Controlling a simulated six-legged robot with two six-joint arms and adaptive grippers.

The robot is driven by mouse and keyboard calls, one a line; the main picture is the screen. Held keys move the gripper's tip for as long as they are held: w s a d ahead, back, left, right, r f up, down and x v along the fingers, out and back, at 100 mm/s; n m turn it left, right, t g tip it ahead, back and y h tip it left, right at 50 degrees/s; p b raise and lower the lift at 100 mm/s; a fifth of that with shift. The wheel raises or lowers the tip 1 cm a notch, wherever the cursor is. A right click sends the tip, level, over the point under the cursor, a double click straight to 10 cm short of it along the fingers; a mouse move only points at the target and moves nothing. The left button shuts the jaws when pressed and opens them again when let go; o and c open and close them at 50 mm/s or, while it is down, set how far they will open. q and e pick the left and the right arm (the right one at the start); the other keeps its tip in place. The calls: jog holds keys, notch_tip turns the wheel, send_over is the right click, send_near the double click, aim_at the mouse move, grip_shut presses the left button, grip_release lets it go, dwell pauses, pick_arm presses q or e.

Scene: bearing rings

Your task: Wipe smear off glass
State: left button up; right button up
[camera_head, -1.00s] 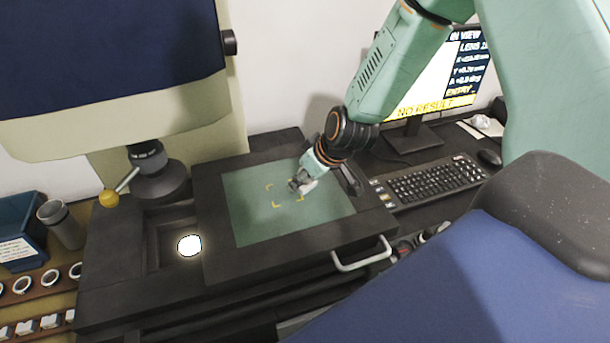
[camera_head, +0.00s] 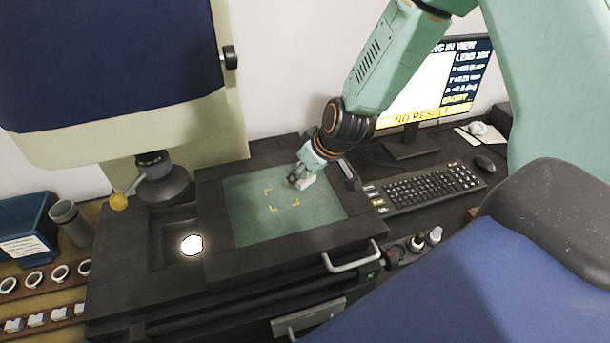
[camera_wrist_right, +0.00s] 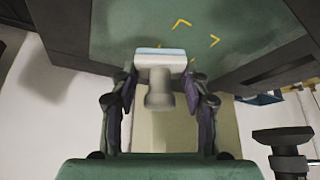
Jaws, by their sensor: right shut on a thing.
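The glass plate (camera_head: 245,205) is a greenish pane set in a dark stage, with yellow corner marks on it. My right gripper (camera_head: 301,178) is over the back right part of the glass. In the right wrist view, my right gripper (camera_wrist_right: 160,85) is shut on the stem of a pale wiping pad (camera_wrist_right: 160,60) with a light blue edge. The pad appears at or very near the glass (camera_wrist_right: 125,25); exact contact cannot be told. No smear can be made out. My left gripper is not in view.
A large navy and cream instrument (camera_head: 110,70) overhangs the left, with a lens (camera_head: 160,180) above a lit disc (camera_head: 191,244). A keyboard (camera_head: 425,185) and monitor (camera_head: 440,85) stand right. Rings (camera_head: 60,272) and a blue bin (camera_head: 25,230) are at left.

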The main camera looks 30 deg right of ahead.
jog(key=r, duration=0.1)
jog(key=r+p, duration=0.2)
jog(key=shift+s+a+r, duration=0.25)
jog(key=shift+s, duration=0.05)
jog(key=shift+w+d+f, duration=0.2)
jog(key=shift+w+f, duration=0.05)
jog(key=shift+f, duration=0.05)
jog(key=shift+s+a+r, duration=0.2)
jog(key=shift+s, duration=0.05)
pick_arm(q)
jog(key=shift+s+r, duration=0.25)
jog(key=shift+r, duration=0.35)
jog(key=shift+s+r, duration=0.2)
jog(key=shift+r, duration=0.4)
